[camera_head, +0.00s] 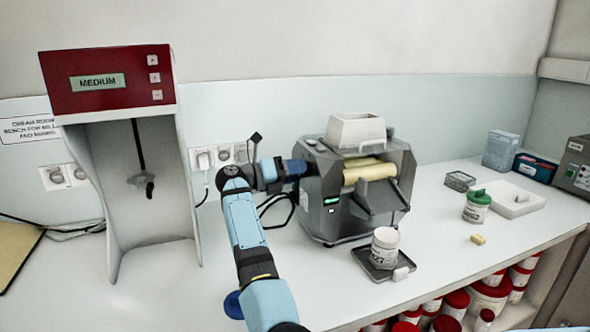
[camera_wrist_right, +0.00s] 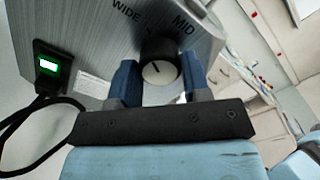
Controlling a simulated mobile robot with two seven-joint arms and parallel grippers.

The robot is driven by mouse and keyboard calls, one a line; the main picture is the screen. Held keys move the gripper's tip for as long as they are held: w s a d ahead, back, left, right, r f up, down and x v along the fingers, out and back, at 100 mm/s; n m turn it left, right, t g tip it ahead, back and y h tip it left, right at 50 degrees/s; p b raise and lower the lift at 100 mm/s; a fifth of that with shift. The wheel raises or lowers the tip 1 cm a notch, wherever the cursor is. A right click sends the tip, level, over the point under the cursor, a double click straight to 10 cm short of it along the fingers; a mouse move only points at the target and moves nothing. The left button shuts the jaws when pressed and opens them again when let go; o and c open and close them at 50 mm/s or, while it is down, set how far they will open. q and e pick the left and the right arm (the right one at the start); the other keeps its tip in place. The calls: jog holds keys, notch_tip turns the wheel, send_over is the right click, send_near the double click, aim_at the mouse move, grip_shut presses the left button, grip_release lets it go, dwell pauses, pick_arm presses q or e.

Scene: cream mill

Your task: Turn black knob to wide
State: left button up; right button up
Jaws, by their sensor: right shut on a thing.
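The black knob (camera_wrist_right: 160,50) sits on the grey side panel of the mill (camera_wrist_right: 85,30), below the printed words WIDE and MID. Its pale end face carries a short dark line; I cannot tell exactly which setting it points to. My right gripper (camera_wrist_right: 158,68) has its two blue fingers on either side of the knob and is shut on it. In the head view my right gripper (camera_head: 297,168) reaches the left side of the mill (camera_head: 330,205) and hides the knob. My left gripper is not in view.
A white jar (camera_head: 385,248) stands on a dark tray (camera_head: 362,262) before the mill. A mixer with a red head reading MEDIUM (camera_head: 60,80) stands at left. A green-lidded jar (camera_head: 476,212) and a white tray (camera_head: 530,205) are at right. A black cable (camera_wrist_right: 35,165) loops near the gripper.

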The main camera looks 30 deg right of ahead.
dwell(0.3)
jog(key=o, duration=0.9)
jog(key=shift+a, duration=0.15)
jog(key=b+v, duration=0.1)
jog(key=v, duration=1.2)
jog(key=shift+a, duration=0.3)
jog(key=shift+f, duration=0.1)
